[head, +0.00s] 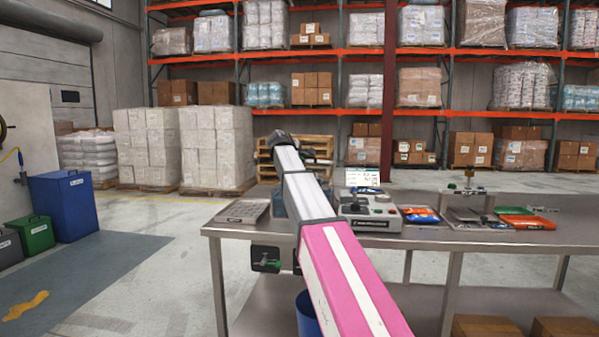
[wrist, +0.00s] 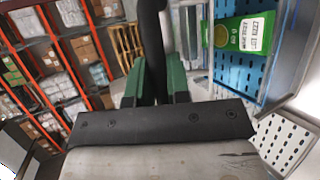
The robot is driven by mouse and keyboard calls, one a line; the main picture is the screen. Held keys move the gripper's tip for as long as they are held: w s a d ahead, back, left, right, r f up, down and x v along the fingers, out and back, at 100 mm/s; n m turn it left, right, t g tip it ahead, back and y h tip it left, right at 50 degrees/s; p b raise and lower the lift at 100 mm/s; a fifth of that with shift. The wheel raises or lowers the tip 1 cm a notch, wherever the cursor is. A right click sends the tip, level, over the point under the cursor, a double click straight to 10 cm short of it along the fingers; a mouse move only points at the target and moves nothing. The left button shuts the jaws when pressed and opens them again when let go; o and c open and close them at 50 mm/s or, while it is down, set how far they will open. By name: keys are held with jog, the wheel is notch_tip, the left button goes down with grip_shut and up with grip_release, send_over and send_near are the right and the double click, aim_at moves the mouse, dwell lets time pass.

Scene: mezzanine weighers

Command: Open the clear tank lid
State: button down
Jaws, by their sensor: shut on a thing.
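In the wrist view, my gripper (wrist: 156,82) has its green fingers closed around a dark upright bar (wrist: 152,30). The bar runs up out of the top of the picture. It may be the lid's handle, but its join to the lid cannot be made out. To the right, a see-through walled tank (wrist: 272,98) has a blue perforated inside, with a green labelled packet (wrist: 243,33) in it. In the head view, a bluish clear part of the tank (head: 278,204) shows beside my arm on the bench. My arm hides the rest, and my fingers are not visible there.
A steel bench (head: 450,238) stands in front of me. Pallet racks (head: 345,52) stand behind.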

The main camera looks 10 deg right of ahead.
jog(key=w+d+r+g+y, duration=0.1)
jog(key=w+d+r+g, duration=0.1)
jog(key=w, duration=0.8)
jog(key=w+d+r+n+g+y, duration=0.1)
jog(key=w+d+r+g, duration=0.2)
jog(key=w+r, duration=0.3)
jog(key=shift+w+d, duration=0.85)
jog(key=shift+w, duration=1.25)
jog(key=c, duration=1.1)
grip_release()
jog(key=shift+a+r, duration=0.1)
jog(key=v, duration=1)
jog(key=shift+s+r, duration=0.15)
jog(key=shift+r, duration=0.2)
